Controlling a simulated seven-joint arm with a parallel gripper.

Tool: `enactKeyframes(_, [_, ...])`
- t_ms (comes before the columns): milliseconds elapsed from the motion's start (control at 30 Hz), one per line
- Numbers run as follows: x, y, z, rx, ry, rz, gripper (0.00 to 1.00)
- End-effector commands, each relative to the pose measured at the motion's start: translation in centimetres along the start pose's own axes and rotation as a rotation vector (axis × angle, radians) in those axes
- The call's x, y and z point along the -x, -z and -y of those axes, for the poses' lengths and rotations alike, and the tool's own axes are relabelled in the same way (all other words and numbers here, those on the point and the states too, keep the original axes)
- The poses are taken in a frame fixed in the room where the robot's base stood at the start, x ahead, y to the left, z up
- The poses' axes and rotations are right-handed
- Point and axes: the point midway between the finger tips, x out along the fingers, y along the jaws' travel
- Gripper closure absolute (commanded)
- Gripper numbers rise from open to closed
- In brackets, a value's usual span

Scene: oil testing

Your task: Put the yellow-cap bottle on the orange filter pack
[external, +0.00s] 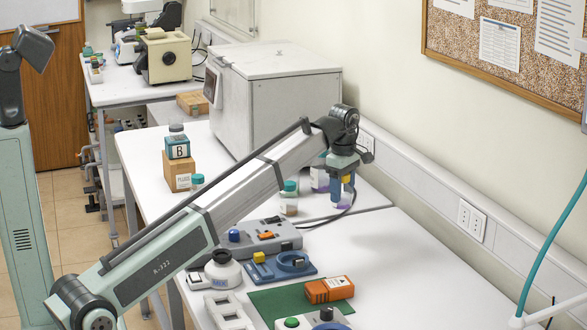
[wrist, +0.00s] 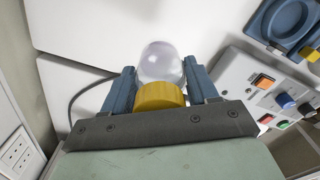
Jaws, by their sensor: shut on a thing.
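My gripper (external: 342,187) is shut on the yellow-cap bottle (external: 346,179). In the wrist view the bottle's clear round body (wrist: 160,62) and yellow cap sit between the two blue fingers of my gripper (wrist: 160,88). In the external view the bottle is partly hidden by the fingers, and it is held up above the back part of the white table. The orange filter pack (external: 330,289) lies on a green mat (external: 268,305) near the front of the table, nearer the camera than my gripper. The filter pack does not show in the wrist view.
A grey control box (external: 283,238) with knobs and a blue fixture (external: 298,263) stand between my gripper and the mat. A large white machine (external: 285,95) and teal-capped bottles (external: 289,190) are behind. The table right of the mat (external: 410,275) is clear.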

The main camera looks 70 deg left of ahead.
Motion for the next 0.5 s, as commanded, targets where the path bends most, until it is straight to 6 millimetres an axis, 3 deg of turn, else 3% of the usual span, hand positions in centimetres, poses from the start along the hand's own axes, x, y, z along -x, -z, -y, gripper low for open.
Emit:
enactKeyframes(267, [1.1, -1.1, 0.2, -0.014, 0.0, 0.0, 0.79])
enactKeyframes(367, [1.4, -3.2, 0.7, -0.041, 0.0, 0.0, 0.79])
enactKeyframes(500, [2.2, -7.5, 2.3, -0.098, 0.0, 0.0, 0.79])
